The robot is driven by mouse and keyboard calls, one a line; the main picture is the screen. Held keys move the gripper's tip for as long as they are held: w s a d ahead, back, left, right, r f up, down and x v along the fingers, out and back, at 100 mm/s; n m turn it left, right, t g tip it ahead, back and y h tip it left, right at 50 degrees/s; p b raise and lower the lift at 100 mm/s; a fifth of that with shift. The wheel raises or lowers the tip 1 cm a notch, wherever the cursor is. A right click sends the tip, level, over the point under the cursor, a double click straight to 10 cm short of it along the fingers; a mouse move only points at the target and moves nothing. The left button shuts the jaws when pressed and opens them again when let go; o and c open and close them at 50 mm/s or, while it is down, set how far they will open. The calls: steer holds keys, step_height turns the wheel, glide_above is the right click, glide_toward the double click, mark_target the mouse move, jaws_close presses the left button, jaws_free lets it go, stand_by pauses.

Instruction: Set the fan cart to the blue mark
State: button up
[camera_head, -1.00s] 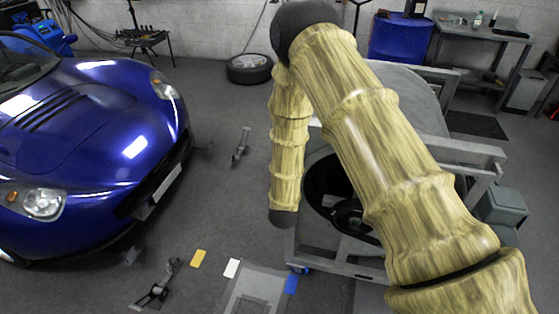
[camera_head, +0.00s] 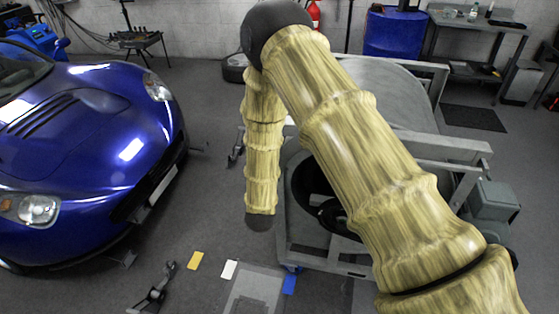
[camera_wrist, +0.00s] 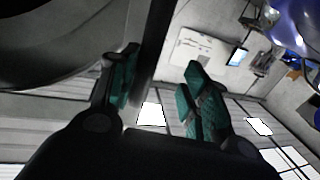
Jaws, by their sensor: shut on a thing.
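The fan cart (camera_head: 372,165), a grey metal frame with a large round fan housing, stands right of centre in the head view, partly hidden by my arm. The blue mark (camera_head: 289,284) lies on the floor by the cart's near left corner; a blue caster sits just beyond it. The head view does not show the gripper's fingers.
A white mark (camera_head: 229,269) and a yellow mark (camera_head: 196,261) lie left of the blue one. A blue car (camera_head: 90,150) fills the left side. A low metal stand (camera_head: 155,290) is on the near floor. A grey box (camera_head: 492,200) is at the cart's right.

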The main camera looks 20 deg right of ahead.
steer(key=shift+a+r, duration=0.2)
steer(key=shift+a, duration=0.35)
steer(key=shift+o, duration=0.8)
steer(key=shift+s+d+f, duration=0.25)
steer(key=shift+d, duration=0.3)
steer(key=shift+s+d+f, duration=0.25)
steer(key=shift+d, duration=0.3)
steer(key=s+a, duration=0.2)
steer(key=s, duration=0.1)
steer(key=s+a, duration=0.2)
steer(key=s, duration=0.1)
steer(key=s+a, duration=0.2)
steer(key=s, duration=0.1)
steer(key=shift+s+a+r, duration=0.15)
steer(key=shift+r, duration=0.2)
steer(key=shift+c, duration=0.8)
steer(key=shift+s+a, duration=0.2)
steer(key=shift+s, duration=0.3)
steer(key=w+a+f+m+g+h+b, duration=0.2)
steer(key=h+b, duration=0.4)
steer(key=b, duration=0.9)
steer(key=w+f+m+g, duration=0.1)
steer(key=w+m, duration=0.1)
steer(key=shift+w+a+f+m+g+b, duration=0.3)
steer(key=shift+w+a+f+b, duration=0.05)
steer(key=shift+a+f, duration=0.05)
